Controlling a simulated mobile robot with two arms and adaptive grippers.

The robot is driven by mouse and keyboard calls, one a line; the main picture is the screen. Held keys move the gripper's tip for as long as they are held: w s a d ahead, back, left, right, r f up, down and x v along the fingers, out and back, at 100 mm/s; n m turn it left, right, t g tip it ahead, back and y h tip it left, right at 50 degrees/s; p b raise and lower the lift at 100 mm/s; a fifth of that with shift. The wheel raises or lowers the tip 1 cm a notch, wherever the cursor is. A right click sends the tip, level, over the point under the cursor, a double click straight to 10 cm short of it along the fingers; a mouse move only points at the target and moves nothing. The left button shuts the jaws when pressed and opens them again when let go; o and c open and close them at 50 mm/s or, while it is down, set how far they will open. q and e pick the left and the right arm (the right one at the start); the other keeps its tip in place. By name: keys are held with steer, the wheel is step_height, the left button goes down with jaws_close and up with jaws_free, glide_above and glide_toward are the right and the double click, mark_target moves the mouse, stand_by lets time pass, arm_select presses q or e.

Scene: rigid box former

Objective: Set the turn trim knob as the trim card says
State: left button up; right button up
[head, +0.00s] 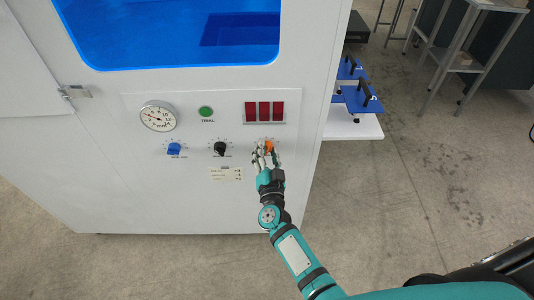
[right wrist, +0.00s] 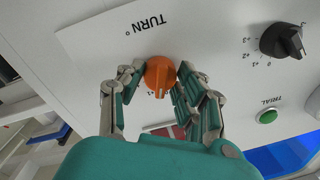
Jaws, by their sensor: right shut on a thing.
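The orange turn trim knob (head: 269,145) is at the right end of a row of three knobs on the white machine's front panel. In the right wrist view the knob (right wrist: 158,72) sits under the label "TURN °", its ridge pointing toward the bottom of the picture. My right gripper (head: 264,151) is shut on the knob, with a finger on each side of it. The scale around the knob is partly hidden by the fingers. A small pale card (head: 225,173) is below the middle knob; its print is too small to read. My left gripper is not in view.
A blue knob (head: 174,149) and a black knob (head: 220,148) are to the left. Above are a gauge (head: 158,116), a green TRIAL button (head: 206,112) and red displays (head: 264,112). A shelf with blue fixtures (head: 360,97) juts out right of the machine.

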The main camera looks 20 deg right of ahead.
steer(key=shift+f+m+b, duration=0.1)
steer(key=shift+m+b, duration=0.25)
steer(key=shift+m, duration=0.85)
steer(key=o, duration=1.1)
steer(key=shift+o, duration=0.2)
steer(key=v, duration=0.7)
steer(key=shift+s, duration=0.25)
